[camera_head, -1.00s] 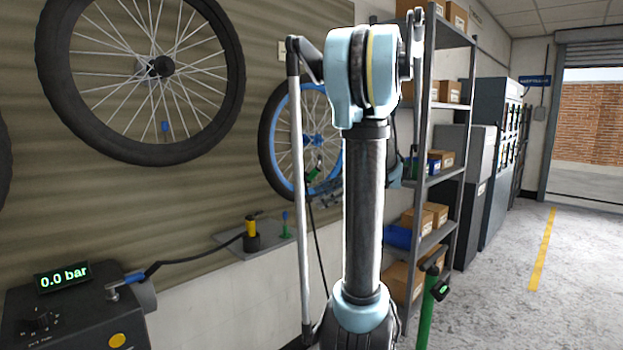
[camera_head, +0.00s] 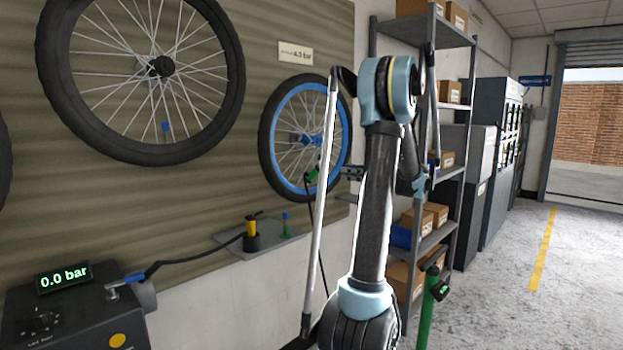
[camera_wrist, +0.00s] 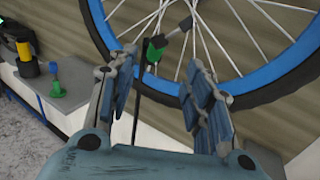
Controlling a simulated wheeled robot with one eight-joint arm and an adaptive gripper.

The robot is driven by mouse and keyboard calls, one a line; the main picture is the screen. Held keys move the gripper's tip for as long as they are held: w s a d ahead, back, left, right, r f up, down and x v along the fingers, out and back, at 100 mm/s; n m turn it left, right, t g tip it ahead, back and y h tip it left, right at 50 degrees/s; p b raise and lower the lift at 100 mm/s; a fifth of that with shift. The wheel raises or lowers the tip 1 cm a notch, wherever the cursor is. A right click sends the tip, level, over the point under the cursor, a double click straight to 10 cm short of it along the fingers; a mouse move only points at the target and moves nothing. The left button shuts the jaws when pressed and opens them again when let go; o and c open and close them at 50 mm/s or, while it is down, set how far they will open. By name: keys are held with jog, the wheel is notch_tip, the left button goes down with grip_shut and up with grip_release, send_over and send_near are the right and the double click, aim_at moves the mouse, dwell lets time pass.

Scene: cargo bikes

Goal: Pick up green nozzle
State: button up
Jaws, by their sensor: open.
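In the wrist view the nozzle (camera_wrist: 155,51) shows between and slightly beyond my fingertips, with a grey tip pointing up right towards the spokes. My gripper (camera_wrist: 158,64) is open and empty, one finger to each side of the nozzle in the picture. I cannot tell the remaining depth. In the head view my gripper (camera_head: 352,173) is small and partly hidden by my arm, just right of the nozzle.
The blue-rimmed wheel (camera_wrist: 284,75) is close behind the nozzle. A small ledge (camera_head: 262,246) holds a yellow-black fitting (camera_head: 251,232) and a blue-green fitting (camera_head: 286,225). A shelf rack (camera_head: 440,180) with boxes stands to the right. A pump box (camera_head: 75,320) reads 0.0 bar.

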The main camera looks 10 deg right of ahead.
send_near(316, 172)
jog(key=w+a, duration=0.4)
jog(key=shift+s+x, duration=0.15)
jog(key=shift+x, duration=1.1)
jog(key=shift+s+x, duration=0.15)
jog(key=shift+x, duration=1.15)
jog(key=shift+a+f, duration=0.1)
jog(key=shift+a, duration=0.05)
jog(key=c, duration=1.1)
